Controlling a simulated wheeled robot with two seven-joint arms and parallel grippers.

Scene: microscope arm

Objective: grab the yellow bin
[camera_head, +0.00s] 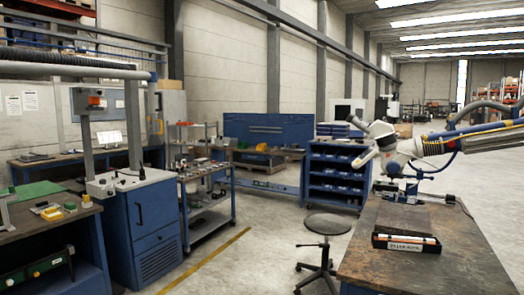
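No clearly recognisable yellow bin shows in the head view. A small yellow block-like object (50,213) sits on the left workbench, and I cannot tell whether it is a bin. A yellowish object (262,147) is far back by the blue bench, too small to make out. Neither of my grippers is in view.
The left workbench (22,226) also holds green items. A blue cabinet (150,222) and a shelf cart (208,215) stand beside it. A stool (328,224) stands before the right table (462,262), which holds a black tray (406,242) beneath a white jointed arm (405,147). Open floor lies between.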

